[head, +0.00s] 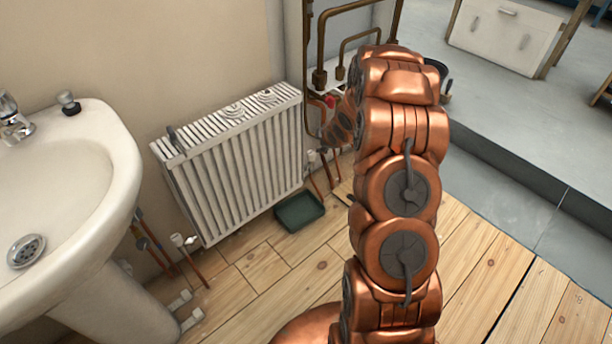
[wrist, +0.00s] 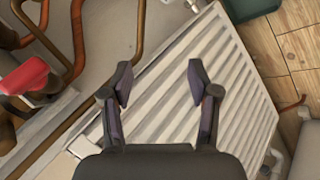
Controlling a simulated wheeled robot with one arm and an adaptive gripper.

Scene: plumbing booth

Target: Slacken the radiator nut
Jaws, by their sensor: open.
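The white ribbed radiator (head: 235,165) stands against the wall in the head view. A white valve fitting (head: 180,240) is at its lower left, and another (head: 311,157) is at its lower right. I cannot make out the radiator nut at either fitting. In the wrist view the radiator (wrist: 165,100) fills the middle. My gripper (wrist: 159,82) is open and empty there, its two fingers apart in front of the radiator's ribs. A pale fitting (wrist: 196,5) is cut off at the top edge. In the head view my arm hides most of the gripper.
Copper pipes (head: 320,45) run up the wall right of the radiator, with a red handle (head: 330,101) low among them; it shows larger in the wrist view (wrist: 24,76). A dark green tray (head: 299,212) lies on the floor. A sink (head: 75,180) stands left.

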